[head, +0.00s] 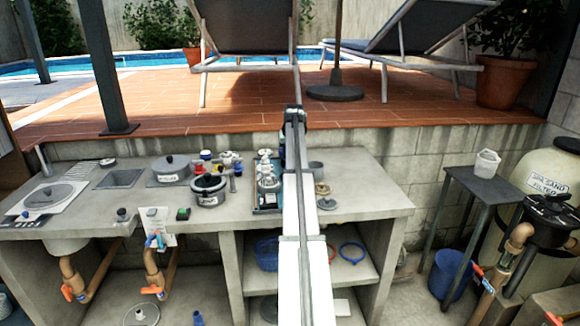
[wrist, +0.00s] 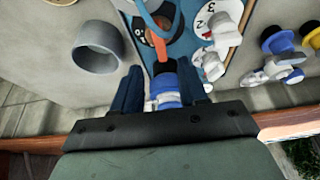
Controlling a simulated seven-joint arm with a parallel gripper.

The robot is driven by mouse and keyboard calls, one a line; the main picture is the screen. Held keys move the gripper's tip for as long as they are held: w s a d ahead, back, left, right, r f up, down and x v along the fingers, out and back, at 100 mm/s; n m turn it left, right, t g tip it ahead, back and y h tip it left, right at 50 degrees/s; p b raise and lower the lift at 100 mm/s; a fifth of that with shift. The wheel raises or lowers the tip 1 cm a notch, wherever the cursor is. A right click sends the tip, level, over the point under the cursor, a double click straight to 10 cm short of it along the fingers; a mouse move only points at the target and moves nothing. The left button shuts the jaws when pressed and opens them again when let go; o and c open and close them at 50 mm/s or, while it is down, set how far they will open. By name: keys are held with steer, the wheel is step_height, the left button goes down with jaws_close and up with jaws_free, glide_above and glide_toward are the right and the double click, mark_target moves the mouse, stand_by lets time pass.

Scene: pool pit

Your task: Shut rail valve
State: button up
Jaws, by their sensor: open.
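My gripper (wrist: 158,78) is open in the wrist view, with its two dark fingers either side of a blue and white fitting (wrist: 166,90). An orange lever (wrist: 158,48) stands just beyond the fitting, beside a blue curved strip. Whether a finger touches the fitting or lever is not clear. I cannot tell for sure that this is the rail valve. These parts lie over a blue-edged tray (wrist: 140,30) with numbered dials. The tray also shows on the counter in the head view (head: 266,207), where my arm hides the gripper.
A grey ring (wrist: 98,47) stands left of the gripper, and white, blue and yellow fittings (wrist: 275,68) stand right. On the concrete counter (head: 360,200) are a black-lidded pot (head: 208,190) and small caps. Brown pipes with orange handles (head: 70,292) hang below the counter.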

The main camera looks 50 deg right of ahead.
steer(key=x, duration=0.8)
jaws_close()
stand_by(0.4)
